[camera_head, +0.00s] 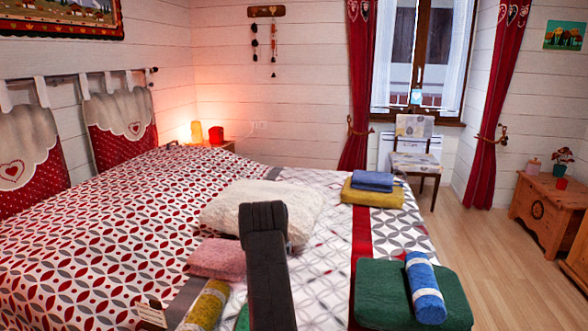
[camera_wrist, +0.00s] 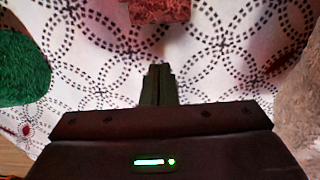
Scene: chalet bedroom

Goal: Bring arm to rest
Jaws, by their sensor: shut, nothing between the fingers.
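My arm (camera_head: 268,275) reaches out over the bed from the bottom middle of the head view; the gripper's fingers cannot be made out there. In the wrist view my gripper (camera_wrist: 158,70) points at the white bedspread with dotted circles (camera_wrist: 80,45). Its two dark fingers are together with nothing between them. The fingers are near the bedspread; I cannot tell the exact gap.
On the bed (camera_head: 130,215) lie a cream cushion (camera_head: 235,210), a pink towel (camera_head: 217,258), a yellow roll (camera_head: 207,303), blue (camera_head: 372,180) and mustard towels (camera_head: 370,197), a green towel (camera_head: 380,295) and a blue roll (camera_head: 427,290). Floor (camera_head: 485,250) is clear at right.

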